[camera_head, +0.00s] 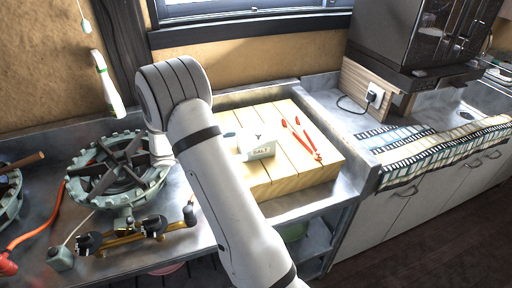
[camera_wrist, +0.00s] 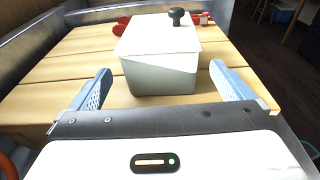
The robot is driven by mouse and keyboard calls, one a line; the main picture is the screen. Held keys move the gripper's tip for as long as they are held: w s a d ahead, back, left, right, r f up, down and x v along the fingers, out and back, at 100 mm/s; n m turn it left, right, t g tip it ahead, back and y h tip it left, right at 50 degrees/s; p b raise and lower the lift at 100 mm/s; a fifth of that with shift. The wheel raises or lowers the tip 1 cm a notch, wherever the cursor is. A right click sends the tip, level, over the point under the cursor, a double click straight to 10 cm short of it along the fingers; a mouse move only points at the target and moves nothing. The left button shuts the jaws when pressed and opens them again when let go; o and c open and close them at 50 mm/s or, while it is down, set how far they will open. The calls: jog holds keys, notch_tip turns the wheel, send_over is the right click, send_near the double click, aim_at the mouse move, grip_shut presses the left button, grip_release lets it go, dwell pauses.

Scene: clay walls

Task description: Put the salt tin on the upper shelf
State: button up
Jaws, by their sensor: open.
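The salt tin (camera_head: 262,150) is a small pale box with dark lettering, upright on the slatted wooden board (camera_head: 285,189). In the wrist view the salt tin (camera_wrist: 160,78) has a white lid with a black knob. My gripper (camera_wrist: 159,70) is open, with one blue finger on each side of the tin's near end. The fingers look apart from its sides, with gaps left and right. In the head view my arm hides most of the gripper. Shelving (camera_head: 318,240) shows below the worktop at right; I cannot tell which level is the upper shelf.
Red-handled tongs (camera_head: 302,139) lie on the board right of and behind the tin. A gas burner (camera_head: 118,170) and brass valve fittings (camera_head: 135,236) are at left. A dark microwave (camera_head: 415,35) stands at back right. A striped cloth (camera_head: 440,150) covers the right counter edge.

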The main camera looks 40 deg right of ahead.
aim_at(251, 143)
jog(key=x, duration=0.6)
jog(key=shift+s+d+r, duration=0.1)
jog(key=shift+d, duration=0.1)
jog(key=shift+c, duration=0.2)
jog(key=c, duration=1.5)
